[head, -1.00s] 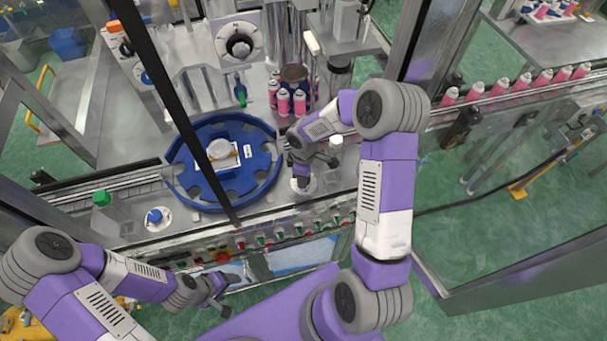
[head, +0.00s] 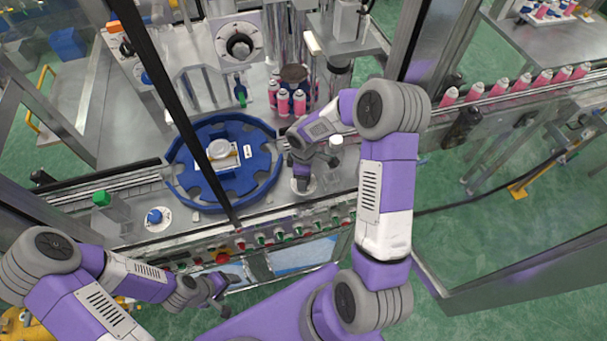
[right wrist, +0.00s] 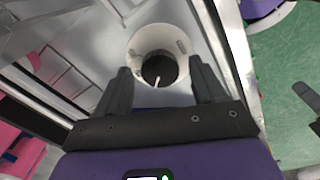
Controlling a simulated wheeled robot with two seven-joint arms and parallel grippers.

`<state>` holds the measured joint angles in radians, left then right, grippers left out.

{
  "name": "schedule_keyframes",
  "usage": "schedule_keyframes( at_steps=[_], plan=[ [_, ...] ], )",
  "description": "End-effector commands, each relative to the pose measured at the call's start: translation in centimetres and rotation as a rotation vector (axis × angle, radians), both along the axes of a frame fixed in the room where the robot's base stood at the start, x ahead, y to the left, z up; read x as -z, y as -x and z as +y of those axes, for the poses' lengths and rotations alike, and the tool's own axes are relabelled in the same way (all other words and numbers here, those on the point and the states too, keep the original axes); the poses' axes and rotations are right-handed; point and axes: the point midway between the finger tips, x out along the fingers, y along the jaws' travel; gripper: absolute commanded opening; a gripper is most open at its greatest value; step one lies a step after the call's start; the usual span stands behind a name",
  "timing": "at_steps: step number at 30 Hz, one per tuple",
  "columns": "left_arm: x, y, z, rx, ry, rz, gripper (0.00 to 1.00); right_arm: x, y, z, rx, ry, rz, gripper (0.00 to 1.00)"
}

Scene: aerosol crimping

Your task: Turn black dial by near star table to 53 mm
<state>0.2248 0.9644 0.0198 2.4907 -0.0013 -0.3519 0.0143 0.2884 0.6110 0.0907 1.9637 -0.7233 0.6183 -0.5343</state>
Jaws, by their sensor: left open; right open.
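The black dial (right wrist: 160,70), with a white pointer line, sits in a round white scale plate (right wrist: 148,42) in the right wrist view. In the head view the white plate (head: 304,187) shows on the metal deck right of the blue star table (head: 262,190), and my right gripper (head: 302,172) hides most of the dial. My right gripper (right wrist: 160,68) is open, pointing down, one finger on either side of the dial. I cannot tell whether the fingers touch it. The scale marks are too small to read. My left gripper (head: 222,298) is open and empty near the front panel.
A blue knob (head: 154,215) and a green-capped part (head: 101,198) stand left on the deck. A larger black dial (head: 239,46) is on the back machine. Pink cans (head: 283,102) stand behind my right gripper. A white-capped item (head: 336,141) is close to its right.

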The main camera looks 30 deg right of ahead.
Motion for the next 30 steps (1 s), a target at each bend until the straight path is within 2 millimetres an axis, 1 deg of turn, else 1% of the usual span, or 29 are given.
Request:
schedule_keyframes(
  at_steps=[5, 9, 12, 15, 19, 30],
  plan=[
    [-0.1, 0.0, 0.0, 0.000, 0.000, 0.000, 0.69, -2.3, -0.1, 0.0, 0.001, 0.001, -0.005, 0.69],
    [-0.1, 0.0, 0.0, 0.000, 0.000, 0.000, 0.69, -4.8, -0.1, 0.0, 0.001, 0.001, -0.006, 0.69],
    [-0.1, 0.0, 0.0, 0.000, 0.000, 0.000, 0.69, -6.2, -0.1, 0.0, 0.000, 0.001, -0.005, 0.69],
    [-0.1, 0.0, 0.0, 0.000, 0.000, 0.000, 0.69, -7.1, -0.1, 0.0, 0.000, 0.000, -0.004, 0.69],
    [-0.1, 0.0, 0.0, 0.000, 0.000, 0.000, 0.69, -7.5, 0.0, 0.0, -0.002, 0.000, -0.002, 0.69],
    [-0.1, 0.0, 0.0, 0.000, 0.000, 0.000, 0.69, -7.5, 0.0, 0.0, -0.001, 0.000, -0.001, 0.69]
  ],
)
